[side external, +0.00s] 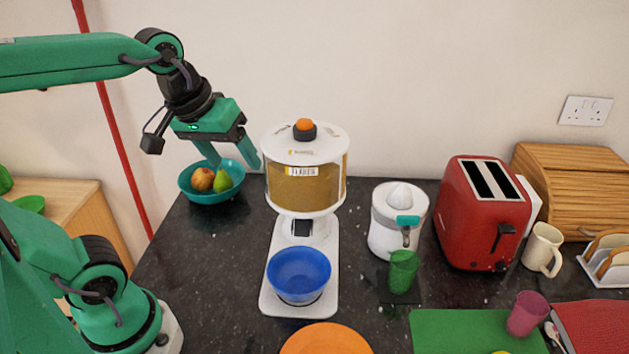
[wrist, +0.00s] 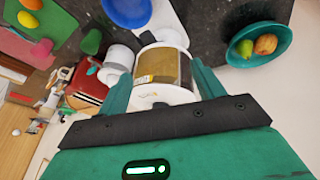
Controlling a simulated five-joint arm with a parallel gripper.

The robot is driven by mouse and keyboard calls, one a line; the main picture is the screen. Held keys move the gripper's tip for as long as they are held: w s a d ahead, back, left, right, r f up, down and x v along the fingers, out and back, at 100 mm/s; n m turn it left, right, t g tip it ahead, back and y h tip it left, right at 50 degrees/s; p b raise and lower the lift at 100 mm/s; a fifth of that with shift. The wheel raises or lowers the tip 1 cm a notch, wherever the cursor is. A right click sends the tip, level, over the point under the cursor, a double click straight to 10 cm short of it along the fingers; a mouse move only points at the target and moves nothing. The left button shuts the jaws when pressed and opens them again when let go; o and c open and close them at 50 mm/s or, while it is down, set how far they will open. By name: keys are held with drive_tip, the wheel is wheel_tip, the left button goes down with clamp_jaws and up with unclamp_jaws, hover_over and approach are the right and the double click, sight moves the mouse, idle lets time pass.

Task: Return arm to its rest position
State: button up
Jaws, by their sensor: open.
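My gripper (side external: 235,158) is green with dark wrist parts. It is open and empty, raised above the worktop at the left, beside the upper part of the cereal dispenser. In the side external view it hangs above and near the teal fruit bowl (side external: 198,197). In the wrist view the two green fingers of my gripper (wrist: 162,90) stand apart, with the dispenser (wrist: 166,68) seen between and beyond them. The dispenser (side external: 306,188) has a white lid with an orange knob and brown contents. A blue bowl (side external: 299,272) stands on its white base.
A white juicer (side external: 391,222), a green cup (side external: 403,268) and a red toaster (side external: 481,213) stand to the right. A bread box (side external: 570,180), cream mug (side external: 541,248) and toast rack (side external: 607,262) are farther right. An orange plate (side external: 326,341) is at the front. Dark worktop lies bare left of the dispenser.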

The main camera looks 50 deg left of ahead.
drive_tip(key=s+f+m, duration=0.2)
drive_tip(key=m, duration=0.1)
drive_tip(key=s+f+m+t, duration=0.1)
drive_tip(key=m, duration=0.1)
drive_tip(key=shift+s+d+f, duration=0.2)
drive_tip(key=shift+f, duration=0.1)
idle(0.8)
